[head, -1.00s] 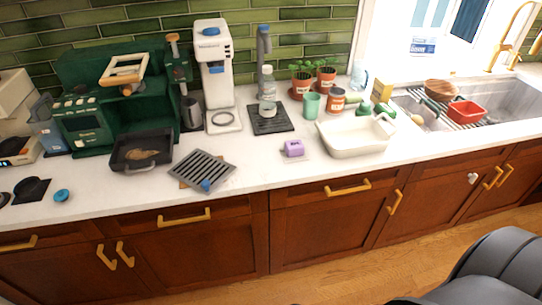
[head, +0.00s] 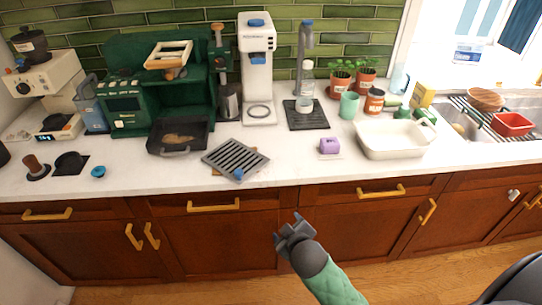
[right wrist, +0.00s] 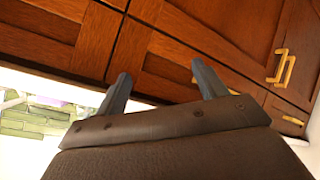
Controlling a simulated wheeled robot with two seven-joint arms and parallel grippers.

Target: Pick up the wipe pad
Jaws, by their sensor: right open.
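A small purple block with a pale label (head: 329,146), which looks like the wipe pad, sits on the white counter, left of the white basin. My right gripper (head: 291,224) is in front of the lower cabinets, below the counter edge, apart from the block and to its lower left. In the right wrist view the gripper (right wrist: 160,76) shows two spread fingers with nothing between them, facing the brown cabinet doors. My left gripper is not in view.
A grey slatted rack (head: 236,159) lies left of the block, near the counter's front edge. A white basin (head: 392,151) stands to its right. A black mat (head: 306,124) with a bottle lies behind it. The counter just in front of the block is clear.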

